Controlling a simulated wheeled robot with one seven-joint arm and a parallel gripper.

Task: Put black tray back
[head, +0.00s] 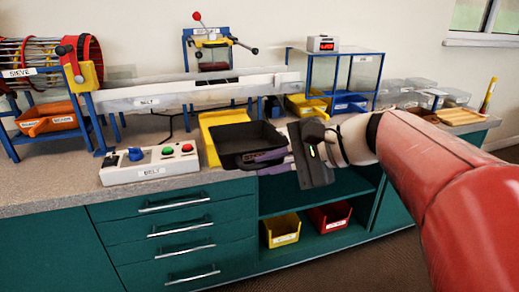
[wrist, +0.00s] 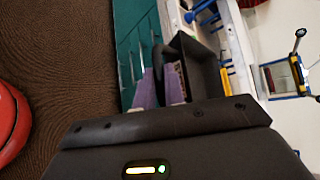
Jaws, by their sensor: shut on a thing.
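The black tray (head: 247,137) is in the middle of the head view, in front of the counter's edge and the yellow tray. My gripper (head: 264,157) reaches in from the right, with its purple fingers at the tray's near right side. It is shut on the black tray. In the wrist view the purple fingers of my gripper (wrist: 160,88) are at the tray's wall, and the black tray (wrist: 203,70) shows beyond them with its open side visible. The exact contact is partly hidden by the gripper body.
A yellow tray (head: 211,122) lies on the counter behind the black tray. The belt control box (head: 150,166) with coloured buttons stands to the left. A blue-framed stand (head: 368,85) holds bins at the right. Yellow (head: 282,231) and red (head: 330,216) bins sit on the lower shelf.

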